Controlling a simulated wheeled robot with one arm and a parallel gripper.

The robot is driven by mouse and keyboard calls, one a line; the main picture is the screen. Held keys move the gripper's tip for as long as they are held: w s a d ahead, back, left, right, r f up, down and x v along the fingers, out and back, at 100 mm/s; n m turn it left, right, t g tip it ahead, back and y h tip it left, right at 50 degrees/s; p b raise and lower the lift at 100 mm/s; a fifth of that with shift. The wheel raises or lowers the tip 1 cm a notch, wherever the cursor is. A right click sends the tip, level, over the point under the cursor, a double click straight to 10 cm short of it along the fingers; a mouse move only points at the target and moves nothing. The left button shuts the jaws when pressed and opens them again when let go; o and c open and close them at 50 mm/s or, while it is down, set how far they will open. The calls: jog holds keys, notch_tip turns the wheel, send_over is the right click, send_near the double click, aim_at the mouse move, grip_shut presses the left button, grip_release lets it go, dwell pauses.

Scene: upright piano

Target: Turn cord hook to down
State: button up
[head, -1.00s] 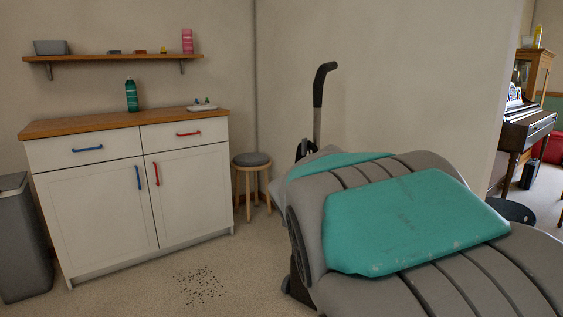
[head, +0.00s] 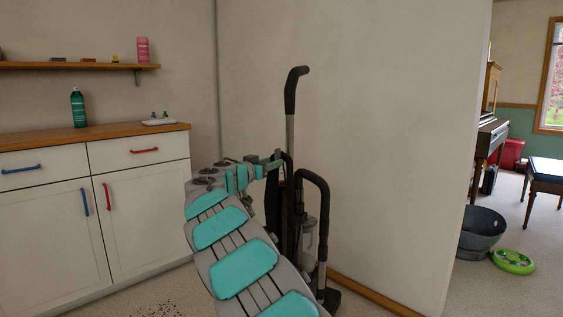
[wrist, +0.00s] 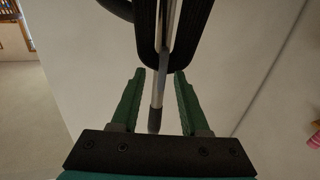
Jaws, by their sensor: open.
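The upright vacuum cleaner (head: 309,235) stands against the wall, with a black grip (head: 295,90) on top of a grey tube (head: 290,131). In the wrist view a long black loop, which looks like wound cord (wrist: 147,40), hangs along the silver tube (wrist: 170,28). I cannot make out the cord hook or which way it points. My gripper (wrist: 159,78) is open, its green fingers either side of the tube and just below the loop's lower end. In the head view my gripper (head: 273,162) is beside the vacuum's tube. I cannot tell whether it touches anything.
A white cabinet (head: 143,205) with a wooden top stands left, holding a green bottle (head: 78,107) and a small tray (head: 160,122). A wall shelf (head: 75,66) is above. The wall (head: 400,140) is close behind the vacuum.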

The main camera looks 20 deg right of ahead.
jog(key=shift+w+d+r, duration=0.1)
jog(key=shift+w+d, duration=0.05)
jog(key=shift+w, duration=0.25)
jog(key=shift+p+x, duration=0.9)
jog(key=shift+x, duration=2.7)
grip_shut()
